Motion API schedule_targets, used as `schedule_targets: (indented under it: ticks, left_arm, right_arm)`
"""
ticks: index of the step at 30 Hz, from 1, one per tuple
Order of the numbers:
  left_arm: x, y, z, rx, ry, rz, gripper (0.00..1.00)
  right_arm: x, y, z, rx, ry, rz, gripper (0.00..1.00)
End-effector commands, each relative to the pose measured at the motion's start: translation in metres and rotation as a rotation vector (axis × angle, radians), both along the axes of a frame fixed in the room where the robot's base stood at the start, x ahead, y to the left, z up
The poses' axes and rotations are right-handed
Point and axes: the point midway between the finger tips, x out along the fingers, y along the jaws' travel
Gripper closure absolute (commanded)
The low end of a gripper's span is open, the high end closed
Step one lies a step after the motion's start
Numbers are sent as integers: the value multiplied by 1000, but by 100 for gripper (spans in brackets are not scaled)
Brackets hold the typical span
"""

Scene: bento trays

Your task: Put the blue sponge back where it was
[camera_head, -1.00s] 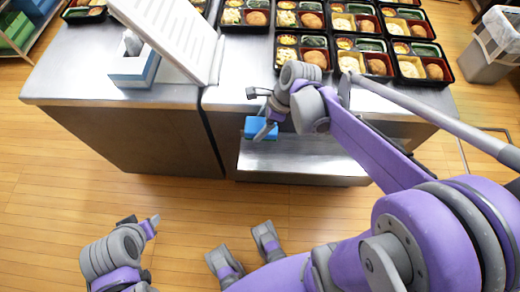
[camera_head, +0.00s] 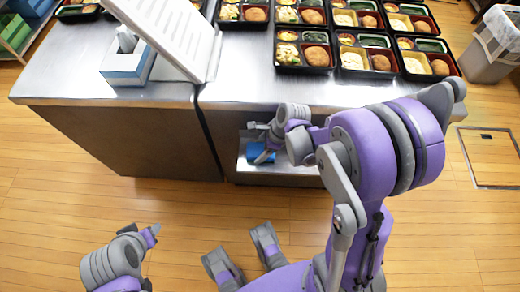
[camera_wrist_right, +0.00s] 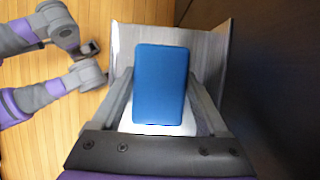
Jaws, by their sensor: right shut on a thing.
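The blue sponge (camera_head: 262,153) is in my right gripper (camera_head: 262,148), over the low metal shelf (camera_head: 248,168) at the front of the counter. In the right wrist view the sponge (camera_wrist_right: 161,84) lies between the two fingers, which are shut on it. Part of the shelf (camera_wrist_right: 205,45) shows behind and around the sponge. I cannot tell whether the sponge touches the shelf. My left gripper (camera_head: 150,234) is at the lower left, over the floor, away from the sponge. Its jaws are too small to judge.
The steel counter (camera_head: 240,92) stands above the shelf, its front edge close to my right arm. On it are several bento trays (camera_head: 303,52), a tissue box (camera_head: 128,65) and a white slatted panel (camera_head: 175,30). A grey bin (camera_head: 490,50) stands at the right.

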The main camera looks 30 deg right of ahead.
Motion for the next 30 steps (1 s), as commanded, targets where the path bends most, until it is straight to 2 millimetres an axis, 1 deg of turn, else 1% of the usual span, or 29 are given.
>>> schedule_targets:
  ticks: [3, 4, 6, 8, 15, 19, 23, 27, 30]
  left_arm:
    - [0, 0, 0, 0, 0, 0, 50]
    - [0, 0, 0, 0, 0, 0, 50]
    - [0, 0, 0, 0, 0, 0, 50]
    - [0, 0, 0, 0, 0, 0, 50]
    - [0, 0, 1, 0, 0, 0, 50]
    - [0, 0, 4, 0, -1, 0, 50]
    - [0, 0, 11, 0, -4, 0, 50]
    - [1, 0, 20, 0, -6, 0, 50]
    - [1, 0, 25, 0, -8, 0, 50]
  right_arm:
    - [-1, 0, -1, -4, 2, 1, 84]
    - [-1, 0, -1, -3, 3, 1, 22]
    - [-1, 0, -1, -3, 2, 2, 9]
    - [-1, 0, 0, -3, 2, 2, 0]
    - [-1, -1, 1, -3, 1, 1, 0]
    - [-3, -4, 11, -3, 2, 0, 0]
    - [-8, -11, 33, -3, 1, -2, 0]
    - [-14, -22, 62, -3, 1, -3, 0]
    - [-19, -28, 81, -3, 2, -2, 0]
